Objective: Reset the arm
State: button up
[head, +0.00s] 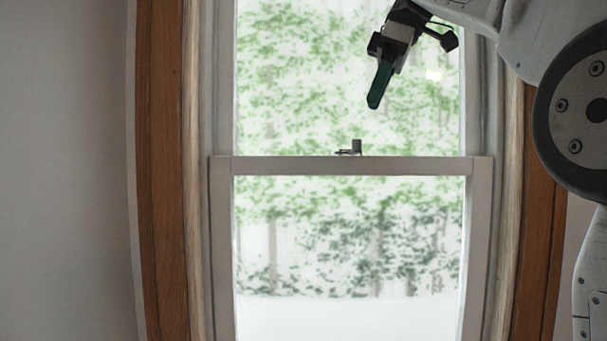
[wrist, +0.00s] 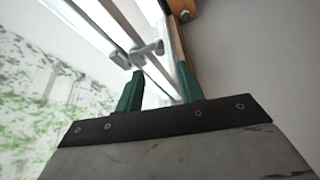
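My gripper (head: 376,98) hangs from my arm at the upper right of the head view, in front of the upper window pane, pointing down. Only one green finger shows clearly there. In the wrist view, my gripper (wrist: 157,82) shows two green fingers standing apart, with nothing held between them. The window's metal latch (head: 355,148) sits on the middle rail, below the fingertips in the head picture. The latch also shows in the wrist view (wrist: 137,54), beyond the fingers; I see no contact.
A sash window with a pale middle rail (head: 290,166) stands ahead, its lower sash looking down. A brown wooden frame (head: 160,150) borders it. A bare grey wall (head: 65,170) is at the left. Trees and snow show through the glass.

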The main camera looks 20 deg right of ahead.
jog(key=shift+f, duration=0.1)
jog(key=s+f+m+h, duration=0.1)
jog(key=s+f+m, duration=0.3)
jog(key=s+f, duration=0.4)
jog(key=s+a+f+m+h, duration=0.1)
jog(key=s+f+m, duration=0.3)
jog(key=f, duration=1.7)
jog(key=s+a+f+m+g+h, duration=0.1)
jog(key=s+f+m+h, duration=0.1)
jog(key=s+f, duration=1)
notch_tip(320, 180, down, 2)
jog(key=shift+f+m, duration=0.25)
jog(key=shift+m, duration=0.65)
jog(key=shift+a, duration=0.1)
jog(key=shift+c, duration=0.7)
jog(key=shift+a, duration=0.15)
